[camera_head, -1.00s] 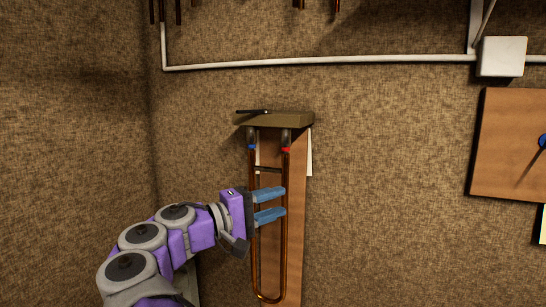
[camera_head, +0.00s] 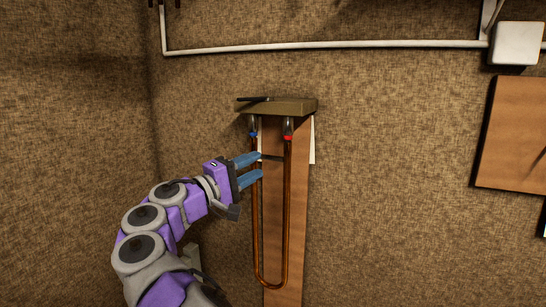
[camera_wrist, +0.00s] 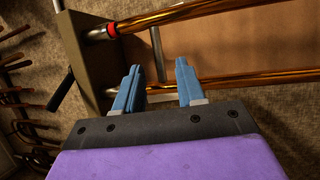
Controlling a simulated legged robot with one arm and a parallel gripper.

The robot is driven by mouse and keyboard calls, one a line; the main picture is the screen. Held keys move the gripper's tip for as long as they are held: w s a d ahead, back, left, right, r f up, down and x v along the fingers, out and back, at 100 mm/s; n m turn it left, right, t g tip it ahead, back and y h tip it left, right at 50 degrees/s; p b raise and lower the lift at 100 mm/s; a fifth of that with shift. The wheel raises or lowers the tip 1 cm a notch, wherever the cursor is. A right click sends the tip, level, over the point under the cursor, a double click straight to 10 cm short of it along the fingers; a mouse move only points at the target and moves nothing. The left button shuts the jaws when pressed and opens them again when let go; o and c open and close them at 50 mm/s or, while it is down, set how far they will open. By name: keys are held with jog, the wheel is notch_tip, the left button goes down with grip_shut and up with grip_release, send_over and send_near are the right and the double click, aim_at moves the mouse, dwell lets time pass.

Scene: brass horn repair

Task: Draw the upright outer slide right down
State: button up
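The outer slide (camera_head: 287,215) is a long copper-coloured U of tube. It hangs upright below a khaki wall block (camera_head: 293,107), with its bend at the bottom. Its left leg has a blue band at the top and its right leg a red band. A thin cross brace (camera_head: 273,158) joins the legs high up; in the wrist view the brace (camera_wrist: 157,52) shows between my fingertips. My gripper (camera_head: 262,165) is open, with its blue fingers at the left leg, around brace height. The fingers hide part of that leg; I cannot tell whether they touch it.
A brown board (camera_head: 285,260) stands behind the slide. A dark rod (camera_head: 253,99) lies on the block. A pale pipe (camera_head: 330,45) runs along the wall above. Several bent tubes (camera_wrist: 35,125) hang at the wrist view's left.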

aim_at(267, 159)
jog(key=x, duration=0.7)
jog(key=shift+w+d, duration=0.2)
jog(key=shift+w, duration=0.15)
grip_shut()
